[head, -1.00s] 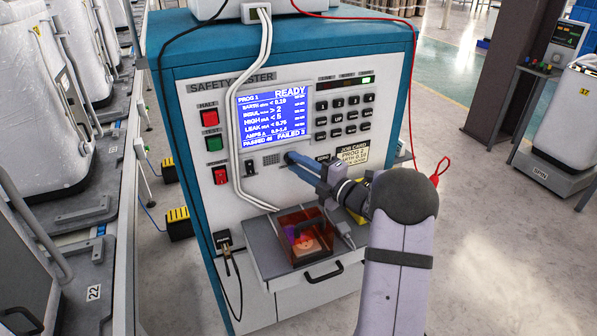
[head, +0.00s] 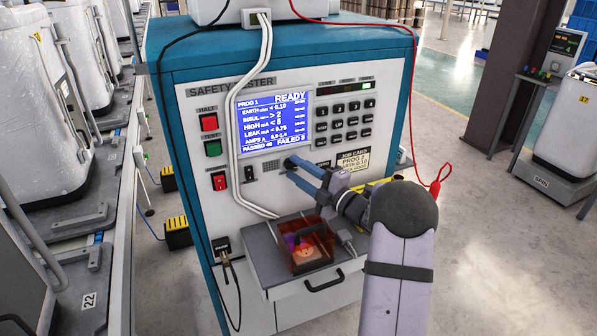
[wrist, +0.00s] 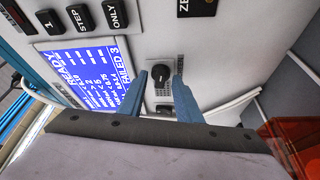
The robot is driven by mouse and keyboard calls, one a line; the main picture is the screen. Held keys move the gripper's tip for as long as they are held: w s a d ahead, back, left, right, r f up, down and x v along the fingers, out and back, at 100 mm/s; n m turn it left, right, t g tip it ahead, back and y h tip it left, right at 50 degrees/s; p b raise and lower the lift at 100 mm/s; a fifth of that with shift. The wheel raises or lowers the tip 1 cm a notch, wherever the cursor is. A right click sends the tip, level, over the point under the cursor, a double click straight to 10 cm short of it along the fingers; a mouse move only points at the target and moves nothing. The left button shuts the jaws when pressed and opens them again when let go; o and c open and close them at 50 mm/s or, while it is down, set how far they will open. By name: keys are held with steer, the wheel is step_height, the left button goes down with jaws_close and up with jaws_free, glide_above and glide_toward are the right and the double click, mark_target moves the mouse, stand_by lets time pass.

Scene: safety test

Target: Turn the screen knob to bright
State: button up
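A small black round knob (wrist: 160,73) is on the pale panel just beside the screen. In the wrist view it lies between the two blue fingertips of my gripper (wrist: 160,77), which are apart with gaps at its sides. I cannot tell how far in front of the panel the fingertips are. In the head view my gripper (head: 291,169) points at the panel below the screen's right corner. The screen (head: 272,121) is lit blue with white text, reading READY; it also shows in the wrist view (wrist: 85,70). The knob's pointer setting is too small to read.
A black keypad (head: 343,115) is right of the screen. White cables (head: 236,150) hang down beside the screen. A red translucent box (head: 306,250) sits on the shelf below my gripper.

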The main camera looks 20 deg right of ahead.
steer(key=shift+b+v, duration=0.75)
steer(key=shift+v, duration=2.95)
steer(key=shift+r, duration=0.15)
steer(key=w+a+r+m+t+h+p, duration=0.1)
steer(key=w+a+r+m+h+p, duration=0.1)
steer(key=p, duration=0.3)
steer(key=w+a+r+m+t+h+p, duration=0.1)
steer(key=w+a+r+m+h+p, duration=0.2)
steer(key=r+m+h+p, duration=0.1)
steer(key=shift+w+a+r+t+p, duration=0.15)
steer(key=shift+w+a+t+p, duration=0.2)
steer(key=shift+w+t, duration=0.05)
steer(key=m+g+h+p, duration=0.3)
steer(key=g+h+p, duration=0.2)
steer(key=h+p, duration=0.3)
glide_toward(286, 159)
steer(key=shift+w+d+f+p, duration=0.35)
steer(key=shift+w+d, duration=0.35)
steer(key=shift+w, duration=0.2)
steer(key=shift+w+d+f+p, duration=0.35)
steer(key=shift+w+d, duration=0.3)
steer(key=shift+w, duration=0.25)
steer(key=shift+w+d+f+p, duration=0.25)
steer(key=shift+w+d+f, duration=0.15)
steer(key=shift+w+d, duration=0.4)
steer(key=shift+w+a, duration=0.1)
